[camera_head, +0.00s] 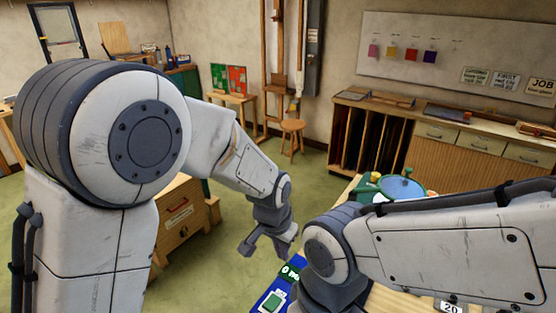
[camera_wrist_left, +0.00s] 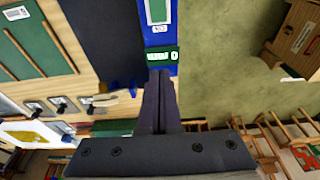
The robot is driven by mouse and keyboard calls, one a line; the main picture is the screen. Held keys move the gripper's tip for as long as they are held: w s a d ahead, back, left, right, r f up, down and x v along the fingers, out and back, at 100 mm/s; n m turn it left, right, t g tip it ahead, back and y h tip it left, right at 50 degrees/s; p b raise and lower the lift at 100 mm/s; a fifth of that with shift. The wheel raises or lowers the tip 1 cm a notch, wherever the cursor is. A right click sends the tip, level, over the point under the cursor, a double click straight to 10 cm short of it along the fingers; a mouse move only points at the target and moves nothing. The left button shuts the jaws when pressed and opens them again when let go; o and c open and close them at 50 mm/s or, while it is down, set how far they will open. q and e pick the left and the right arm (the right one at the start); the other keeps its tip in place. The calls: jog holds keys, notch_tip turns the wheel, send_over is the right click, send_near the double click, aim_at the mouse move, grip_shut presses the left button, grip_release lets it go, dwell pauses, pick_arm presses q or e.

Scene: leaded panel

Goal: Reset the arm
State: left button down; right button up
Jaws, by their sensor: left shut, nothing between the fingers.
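My left gripper (camera_head: 268,242) hangs down from the left arm in the middle of the head view, in front of the bench's left edge. In the left wrist view its two dark fingers (camera_wrist_left: 158,95) are together with nothing between them. They point toward a blue item with a green display (camera_wrist_left: 162,57), which is also partly visible low in the head view (camera_head: 270,299). My right arm reaches in from the right across the bench. Its gripper is hidden or out of frame.
A round blue-green dish (camera_head: 402,189) stands on the bench behind my right arm. A wooden drawer cabinet (camera_head: 181,215) is left of the gripper. A stool (camera_head: 292,127) and a long cabinet (camera_head: 450,146) are farther back. Green floor (camera_head: 232,262) lies clear around the gripper.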

pick_arm(q)
jog(key=s+a+r+g+b, duration=0.1)
jog(key=s+a, duration=0.2)
jog(key=s, duration=0.8)
jog(key=s+a+r+g+b, duration=0.1)
jog(key=s+a+r+b, duration=0.1)
jog(key=s, duration=0.9)
jog(key=shift+s+a, duration=0.15)
jog(key=shift+a, duration=0.55)
